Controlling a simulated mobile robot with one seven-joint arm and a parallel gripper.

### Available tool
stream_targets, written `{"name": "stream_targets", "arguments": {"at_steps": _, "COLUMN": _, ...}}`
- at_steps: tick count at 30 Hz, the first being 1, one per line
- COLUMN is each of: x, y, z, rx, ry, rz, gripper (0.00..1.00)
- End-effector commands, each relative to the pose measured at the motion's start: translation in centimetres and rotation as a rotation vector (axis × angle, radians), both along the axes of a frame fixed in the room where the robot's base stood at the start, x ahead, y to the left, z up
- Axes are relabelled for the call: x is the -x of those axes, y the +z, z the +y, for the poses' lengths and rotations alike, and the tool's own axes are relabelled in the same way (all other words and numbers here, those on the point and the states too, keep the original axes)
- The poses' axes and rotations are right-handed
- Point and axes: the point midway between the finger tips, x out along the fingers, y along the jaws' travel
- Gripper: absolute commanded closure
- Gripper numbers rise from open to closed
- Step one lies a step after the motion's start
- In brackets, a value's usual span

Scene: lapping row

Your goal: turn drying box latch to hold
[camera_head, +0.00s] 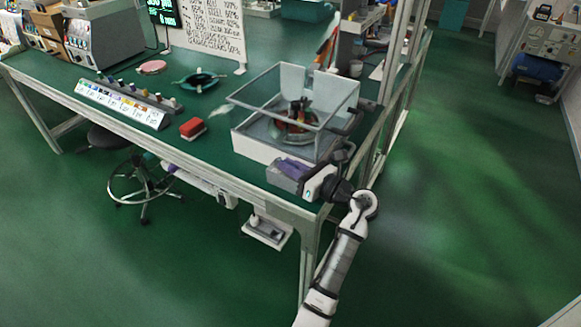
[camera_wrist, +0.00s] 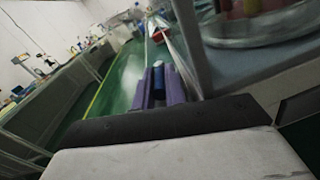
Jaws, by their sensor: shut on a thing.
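My gripper (camera_head: 291,166), with purple fingers and a white hand, is low at the near corner of the bench, just in front of the clear-walled box (camera_head: 262,150), which I take for the drying box. In the wrist view my gripper (camera_wrist: 159,88) has its two purple fingers close together on a small blue and dark piece (camera_wrist: 158,76). It appears to be the latch, but its shape and the setting it points to are hidden by the fingers. The box's grey wall (camera_wrist: 190,45) rises right beside the fingers. A round plate with reddish parts (camera_head: 295,132) is inside the box.
A grey block (camera_head: 281,180) is by my gripper at the bench edge. A red block (camera_head: 193,127), a teal dish (camera_head: 199,81) and a rack of small knobs (camera_head: 128,101) are on the green bench (camera_head: 235,185). A metal upright (camera_head: 391,75) stands right of the box.

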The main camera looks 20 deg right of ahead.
Motion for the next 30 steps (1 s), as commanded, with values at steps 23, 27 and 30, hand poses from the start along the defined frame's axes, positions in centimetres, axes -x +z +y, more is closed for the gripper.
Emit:
{"name": "stream_targets", "arguments": {"at_steps": 23, "x": 3.2, "y": -0.2, "z": -2.1, "rx": 0.001, "ry": -0.007, "rz": -0.001, "gripper": 0.78}}
{"name": "stream_targets", "arguments": {"at_steps": 27, "x": 6.0, "y": -0.3, "z": -3.9, "rx": 0.0, "ry": -0.008, "rz": 0.0, "gripper": 0.78}}
{"name": "stream_targets", "arguments": {"at_steps": 30, "x": 8.0, "y": -0.2, "z": -5.0, "rx": 0.001, "ry": -0.006, "rz": -0.002, "gripper": 0.78}}
